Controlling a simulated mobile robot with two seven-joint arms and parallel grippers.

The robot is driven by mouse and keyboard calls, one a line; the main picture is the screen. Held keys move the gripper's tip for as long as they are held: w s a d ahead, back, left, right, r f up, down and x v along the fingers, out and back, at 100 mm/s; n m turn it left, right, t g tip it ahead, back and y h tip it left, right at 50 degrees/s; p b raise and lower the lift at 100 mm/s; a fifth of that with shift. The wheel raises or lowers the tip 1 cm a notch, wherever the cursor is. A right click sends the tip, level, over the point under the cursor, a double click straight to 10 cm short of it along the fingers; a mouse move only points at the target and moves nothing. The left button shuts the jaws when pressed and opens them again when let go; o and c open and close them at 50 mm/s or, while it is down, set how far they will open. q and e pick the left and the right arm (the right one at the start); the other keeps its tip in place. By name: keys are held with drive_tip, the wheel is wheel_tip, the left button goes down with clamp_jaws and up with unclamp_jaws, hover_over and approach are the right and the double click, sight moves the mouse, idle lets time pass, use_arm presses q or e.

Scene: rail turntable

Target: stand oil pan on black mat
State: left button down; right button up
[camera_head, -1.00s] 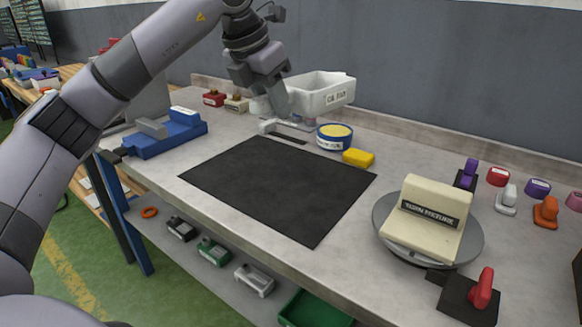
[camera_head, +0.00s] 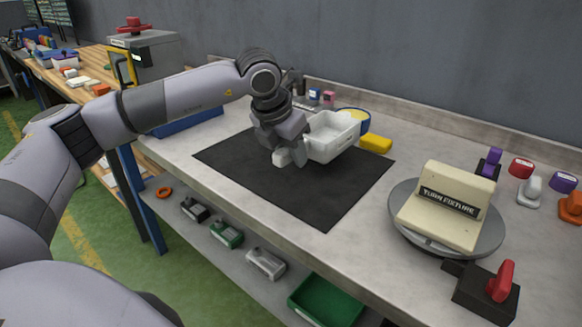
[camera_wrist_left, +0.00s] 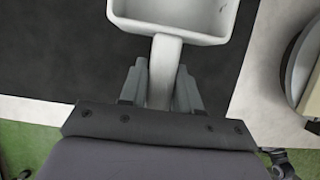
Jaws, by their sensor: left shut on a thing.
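The oil pan (camera_head: 332,134) is a white open tray with a handle. It is upright over the back right part of the black mat (camera_head: 318,194); I cannot tell whether it touches the mat. My left gripper (camera_head: 284,150) is shut on the pan's handle, at the pan's left side. In the left wrist view the white handle (camera_wrist_left: 164,58) runs between the two grey fingers (camera_wrist_left: 162,82), and the pan's wall (camera_wrist_left: 178,34) shows ahead over the dark mat (camera_wrist_left: 60,60). The pan's label is out of sight now. My right gripper is not in view.
A yellow block (camera_head: 376,144) and a blue-rimmed tin (camera_head: 358,118) stand just behind and right of the pan. A turn fixture (camera_head: 440,212) on a round plate is to the right. The mat's front half is clear.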

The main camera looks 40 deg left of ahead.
sight(291, 182)
use_arm(q)
drive_tip(key=shift+f, duration=1.95)
drive_tip(key=c, duration=0.8)
unclamp_jaws()
drive_tip(key=shift+r, duration=0.2)
drive_tip(key=v, duration=1.2)
drive_tip(key=shift+f, duration=0.2)
